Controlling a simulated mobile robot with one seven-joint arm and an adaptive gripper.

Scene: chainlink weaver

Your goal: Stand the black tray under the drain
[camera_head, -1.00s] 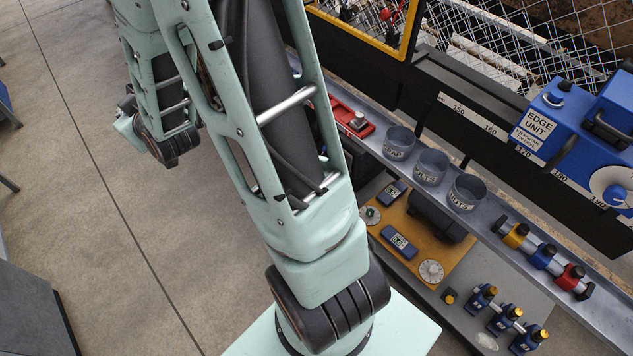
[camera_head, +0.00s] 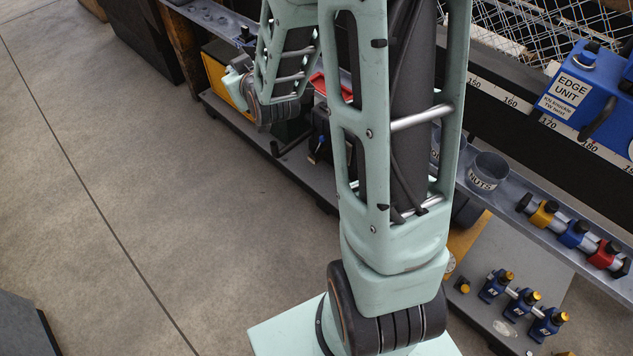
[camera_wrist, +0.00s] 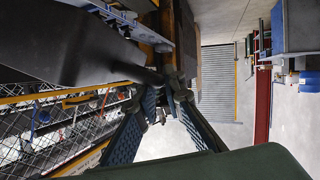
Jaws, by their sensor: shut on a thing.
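The black tray (camera_wrist: 75,45) fills the upper left of the wrist view, very close to the camera. Its dark narrow end reaches the fingertips. My gripper (camera_wrist: 164,80) has its blue textured fingers drawn together at that end, shut on the tray. The tray appears tilted in this view and clear of the floor. In the head view my arm covers the middle of the picture, and I cannot make out the gripper or the tray there. I cannot pick out the drain in either view.
A long grey rail carries a nuts cup (camera_head: 487,171) and coloured clamps (camera_head: 572,234). The blue edge unit (camera_head: 585,90) stands above it, beside wire mesh. The concrete floor (camera_head: 140,160) at left is clear.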

